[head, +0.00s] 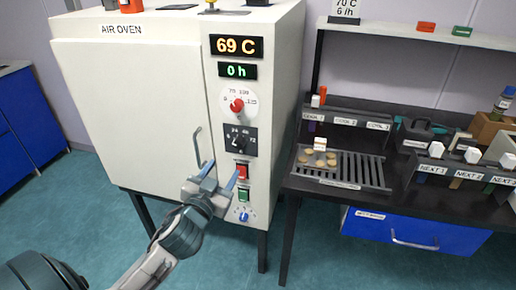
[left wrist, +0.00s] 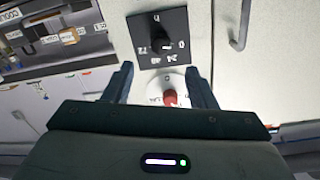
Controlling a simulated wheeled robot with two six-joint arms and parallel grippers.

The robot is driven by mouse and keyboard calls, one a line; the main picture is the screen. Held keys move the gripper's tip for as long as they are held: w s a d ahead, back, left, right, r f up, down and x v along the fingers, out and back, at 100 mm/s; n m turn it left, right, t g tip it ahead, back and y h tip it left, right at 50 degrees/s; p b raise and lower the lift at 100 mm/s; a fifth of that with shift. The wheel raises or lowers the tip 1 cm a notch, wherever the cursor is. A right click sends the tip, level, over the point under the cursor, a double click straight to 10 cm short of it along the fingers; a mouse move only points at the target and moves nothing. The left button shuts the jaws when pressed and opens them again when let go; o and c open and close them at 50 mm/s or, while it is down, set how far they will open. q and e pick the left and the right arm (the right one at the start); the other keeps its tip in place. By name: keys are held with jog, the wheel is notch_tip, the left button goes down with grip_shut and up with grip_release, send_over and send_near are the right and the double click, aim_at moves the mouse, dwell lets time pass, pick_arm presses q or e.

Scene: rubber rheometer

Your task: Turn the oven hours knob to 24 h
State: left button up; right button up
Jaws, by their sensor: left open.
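The oven hours knob (head: 239,141) is a black knob on a black square plate marked 24, 48 and 72, on the white air oven's front. It also shows in the left wrist view (left wrist: 160,39), upside down. The green hours display (head: 237,71) reads 0 h. My left gripper (head: 219,174) is open and empty, in front of the panel, appearing below and left of the knob in the head view. In the left wrist view the gripper (left wrist: 159,70) has the hours knob beyond its fingertips. The pointer's exact direction is too small to tell. My right gripper is out of view.
The oven door handle (head: 199,146) is left. A black bench (head: 400,190) with racks stands right.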

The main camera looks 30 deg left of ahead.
aim_at(237, 146)
pick_arm(q)
jog(key=w, duration=0.3)
jog(key=w+a+p, duration=0.1)
jog(key=w, duration=0.3)
jog(key=w+a, duration=0.1)
jog(key=w, duration=0.2)
jog(key=shift+w+r+p, duration=0.15)
jog(key=shift+w+p, duration=0.05)
jog(key=shift+p, duration=0.15)
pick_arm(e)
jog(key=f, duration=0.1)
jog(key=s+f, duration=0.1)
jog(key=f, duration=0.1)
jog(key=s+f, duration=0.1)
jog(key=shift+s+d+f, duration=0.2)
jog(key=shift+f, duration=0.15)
pick_arm(q)
jog(key=c, duration=1)
